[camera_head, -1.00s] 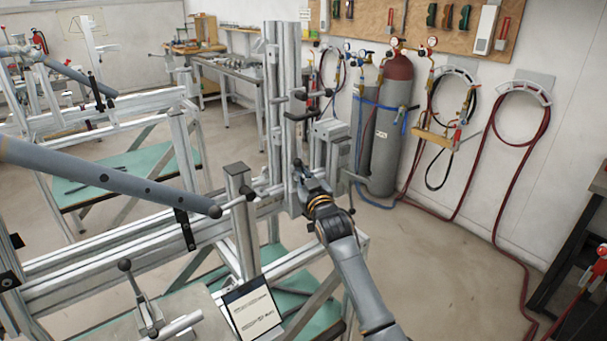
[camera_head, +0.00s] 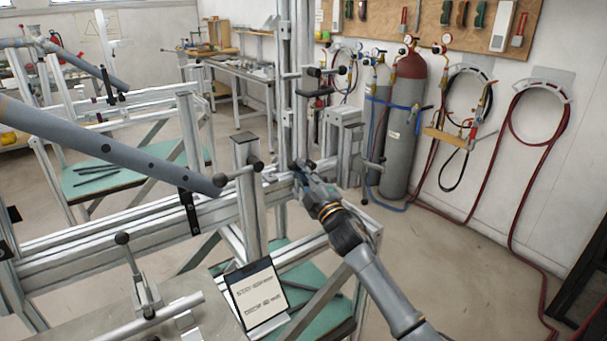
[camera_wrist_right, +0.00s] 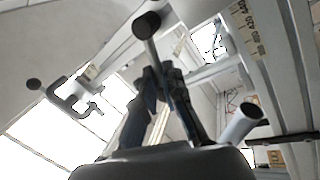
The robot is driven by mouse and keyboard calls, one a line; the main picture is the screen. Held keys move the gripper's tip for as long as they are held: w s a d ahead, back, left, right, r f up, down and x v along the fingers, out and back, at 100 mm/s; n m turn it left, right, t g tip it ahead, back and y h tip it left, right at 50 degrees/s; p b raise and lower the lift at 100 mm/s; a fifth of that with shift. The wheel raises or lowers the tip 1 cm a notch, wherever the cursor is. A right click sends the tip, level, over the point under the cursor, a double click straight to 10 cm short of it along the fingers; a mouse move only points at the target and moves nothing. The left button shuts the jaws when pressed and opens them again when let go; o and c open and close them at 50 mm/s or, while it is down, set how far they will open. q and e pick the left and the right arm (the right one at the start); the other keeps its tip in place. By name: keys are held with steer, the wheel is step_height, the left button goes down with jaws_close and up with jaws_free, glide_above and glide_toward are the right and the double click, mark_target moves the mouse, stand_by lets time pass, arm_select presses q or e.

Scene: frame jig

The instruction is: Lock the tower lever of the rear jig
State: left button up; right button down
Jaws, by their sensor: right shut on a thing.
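The tower (camera_head: 292,70) of the near jig is an upright pair of aluminium profiles rising from the jig's long rail (camera_head: 100,245). My right gripper (camera_head: 299,168) is at the tower's lower part, where the tower meets the rail. In the right wrist view, the gripper (camera_wrist_right: 164,78) is shut on the tower lever, a thin metal rod with a black ball knob (camera_wrist_right: 146,25). The knob sticks out past the fingertips. In the head view the gripper hides most of the lever. My left gripper is not in view.
A large grey tube (camera_head: 110,145) slants in from the left above the rail. Black-knobbed handles (camera_head: 318,73) stick out higher on the tower. A sign (camera_head: 256,295) stands in front.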

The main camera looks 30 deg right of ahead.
steer(key=shift+a+f+n+y+b, duration=0.1)
steer(key=shift+f+n+y+b, duration=0.3)
steer(key=shift+n, duration=0.55)
steer(key=shift+d+f+n+y+b, duration=0.1)
steer(key=shift+f+n+y+b, duration=0.3)
steer(key=shift+n, duration=0.5)
steer(key=shift+a+f+n+y+b, duration=0.1)
steer(key=shift+f+n+y+b, duration=0.15)
steer(key=shift+n+y+b, duration=0.5)
steer(key=shift+n+h, duration=0.25)
steer(key=shift+n, duration=0.15)
steer(key=c, duration=1.4)
jaws_free()
steer(key=v, duration=1.2)
